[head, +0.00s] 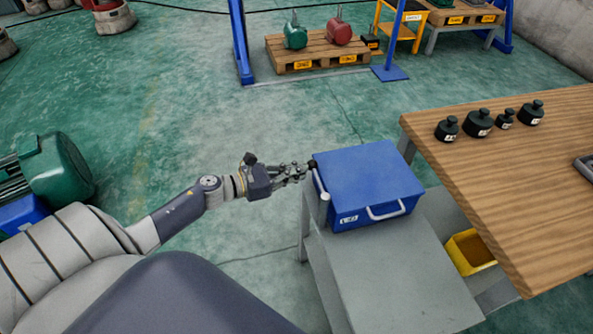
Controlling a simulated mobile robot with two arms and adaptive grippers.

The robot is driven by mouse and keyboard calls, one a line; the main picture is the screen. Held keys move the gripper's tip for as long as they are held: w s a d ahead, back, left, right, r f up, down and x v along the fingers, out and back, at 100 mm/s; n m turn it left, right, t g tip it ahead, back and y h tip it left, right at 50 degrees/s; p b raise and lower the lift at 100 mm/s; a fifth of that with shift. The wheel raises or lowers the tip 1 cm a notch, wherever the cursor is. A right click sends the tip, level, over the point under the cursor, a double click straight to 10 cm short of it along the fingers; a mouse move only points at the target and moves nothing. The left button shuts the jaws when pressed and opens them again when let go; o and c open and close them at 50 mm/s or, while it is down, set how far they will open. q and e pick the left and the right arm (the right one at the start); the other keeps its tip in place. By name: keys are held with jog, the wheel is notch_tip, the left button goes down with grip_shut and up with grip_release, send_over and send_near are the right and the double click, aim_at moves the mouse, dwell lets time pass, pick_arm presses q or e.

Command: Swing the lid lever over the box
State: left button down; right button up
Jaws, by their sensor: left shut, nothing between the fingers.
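The blue box (365,190) stands on a grey stand (400,275), with its blue lid lying flat on top. A white handle shows on its front. The lid lever (319,183) is a pale rod with a dark knob at its far end, along the box's left side. My left gripper (306,169) is shut with nothing between its fingers. Its fingertips are at the lever's dark knob, at the box's left edge; I cannot tell whether they touch it. My right gripper is not in view.
A wooden table (510,180) with several dark weights (478,123) stands close on the right. A yellow bin (470,250) sits below, between stand and table. A pallet (318,52) with green and red motors is at the back.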

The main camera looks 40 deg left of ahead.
pick_arm(q)
jog(key=w+h+b, duration=0.1)
jog(key=b, duration=0.1)
jog(key=w+d+m+g+h+b, duration=0.1)
jog(key=b, duration=0.2)
jog(key=shift+w+d+m, duration=0.15)
jog(key=shift+w+m, duration=0.15)
jog(key=shift+w, duration=0.05)
dwell(0.3)
